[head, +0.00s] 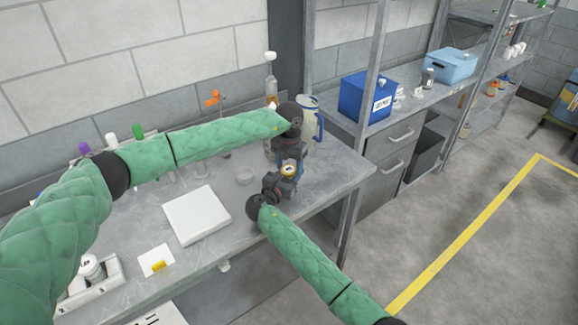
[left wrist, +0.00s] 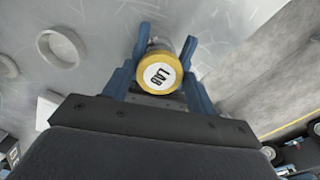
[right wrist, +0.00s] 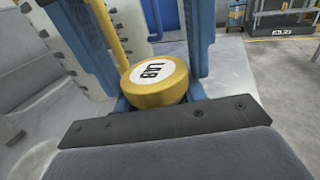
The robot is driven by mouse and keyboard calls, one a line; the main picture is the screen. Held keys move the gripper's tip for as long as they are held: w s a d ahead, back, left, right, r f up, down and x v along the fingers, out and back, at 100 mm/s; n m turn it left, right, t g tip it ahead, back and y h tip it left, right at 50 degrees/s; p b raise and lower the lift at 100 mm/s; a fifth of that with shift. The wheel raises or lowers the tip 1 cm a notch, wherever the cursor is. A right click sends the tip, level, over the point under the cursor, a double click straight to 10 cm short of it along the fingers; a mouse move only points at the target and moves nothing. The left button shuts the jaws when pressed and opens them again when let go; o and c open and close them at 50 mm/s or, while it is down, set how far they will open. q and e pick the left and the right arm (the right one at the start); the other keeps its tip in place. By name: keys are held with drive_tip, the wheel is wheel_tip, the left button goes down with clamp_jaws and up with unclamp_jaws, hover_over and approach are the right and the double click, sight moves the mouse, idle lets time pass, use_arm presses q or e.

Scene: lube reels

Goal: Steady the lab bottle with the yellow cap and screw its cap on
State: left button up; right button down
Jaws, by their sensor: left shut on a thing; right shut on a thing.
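The lab bottle's yellow cap (head: 289,170) has a white top lettered LAB and sits near the table's right end. It also shows in the left wrist view (left wrist: 160,73) and the right wrist view (right wrist: 157,82). My left gripper (head: 289,160) reaches in from behind and above, its blue fingers against both sides of the cap. My right gripper (head: 281,180) comes from the front, shut around the bottle beneath the cap. The bottle's body is mostly hidden by the grippers and cap. How far the cap is threaded cannot be seen.
A pitcher with a blue handle (head: 310,118) stands close behind the grippers. A clear bottle with a white cap (head: 271,75) is by the wall. The table's right edge is close by.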

use_arm(q)
drive_tip(key=m, duration=0.6)
drive_tip(key=o, duration=1.1)
drive_tip(key=shift+r, duration=0.1)
drive_tip(key=shift+r, duration=2.15)
drive_tip(key=shift+c, duration=0.4)
